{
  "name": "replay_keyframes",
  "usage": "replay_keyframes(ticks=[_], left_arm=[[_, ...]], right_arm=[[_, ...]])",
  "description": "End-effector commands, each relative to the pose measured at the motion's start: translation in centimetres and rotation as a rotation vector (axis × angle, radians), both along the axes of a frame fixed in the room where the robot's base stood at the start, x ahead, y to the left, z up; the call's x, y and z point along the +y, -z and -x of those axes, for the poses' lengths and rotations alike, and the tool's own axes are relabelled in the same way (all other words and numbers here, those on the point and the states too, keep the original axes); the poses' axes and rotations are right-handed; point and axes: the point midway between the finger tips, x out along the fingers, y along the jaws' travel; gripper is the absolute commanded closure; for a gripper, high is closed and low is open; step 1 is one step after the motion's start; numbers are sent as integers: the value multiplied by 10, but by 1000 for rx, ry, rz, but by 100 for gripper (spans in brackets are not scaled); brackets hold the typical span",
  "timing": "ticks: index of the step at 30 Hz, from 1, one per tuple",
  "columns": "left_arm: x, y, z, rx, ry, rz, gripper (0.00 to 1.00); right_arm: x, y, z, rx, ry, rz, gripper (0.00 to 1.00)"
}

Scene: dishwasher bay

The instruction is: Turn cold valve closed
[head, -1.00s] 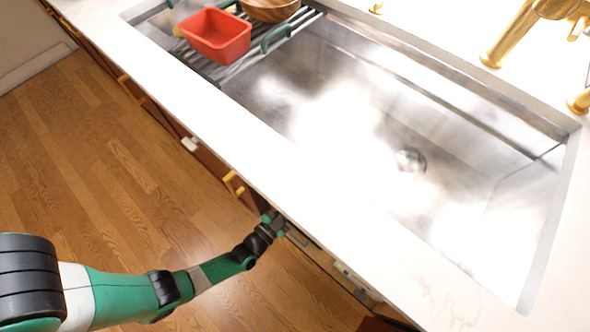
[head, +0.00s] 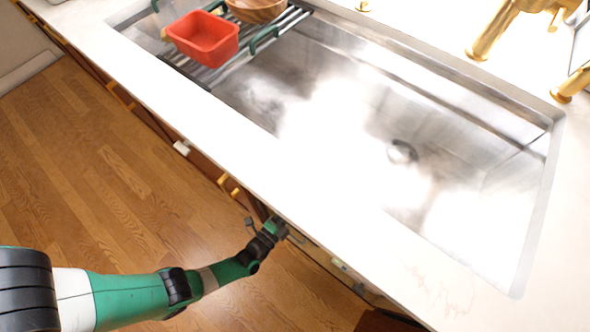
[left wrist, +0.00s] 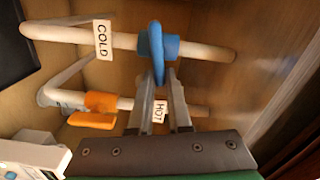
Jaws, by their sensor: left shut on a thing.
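In the left wrist view the blue cold valve handle (left wrist: 157,55) sits on the upper white pipe (left wrist: 205,50), beside a COLD tag (left wrist: 103,40). The handle looks turned across the pipe. My left gripper (left wrist: 161,80) is shut on the handle's near end, one finger on each side. In the head view my left gripper (head: 277,228) reaches under the counter's front edge; its fingertips and the valve are hidden there. My right gripper is not in view.
An orange valve handle (left wrist: 97,104) sits on the lower pipe, near a HOT tag (left wrist: 159,112). A white box (left wrist: 30,155) is at the lower left. Above are the white countertop (head: 330,215) and steel sink (head: 330,120), with a red tub (head: 203,38) on a rack.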

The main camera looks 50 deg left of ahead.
Motion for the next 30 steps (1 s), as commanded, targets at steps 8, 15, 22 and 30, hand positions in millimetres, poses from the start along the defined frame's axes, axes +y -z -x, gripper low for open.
replay_keyframes(ticks=[8, 15, 22, 30], left_arm=[[0, 6, 1, 37, 0, -161, 100], [0, 7, 1, 49, 0, -225, 100], [0, 8, 1, 52, 0, -238, 100], [0, 8, 1, 52, 0, -238, 78]], right_arm=[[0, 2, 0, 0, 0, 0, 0], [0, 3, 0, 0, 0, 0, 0], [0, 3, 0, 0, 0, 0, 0], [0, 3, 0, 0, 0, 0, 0]])
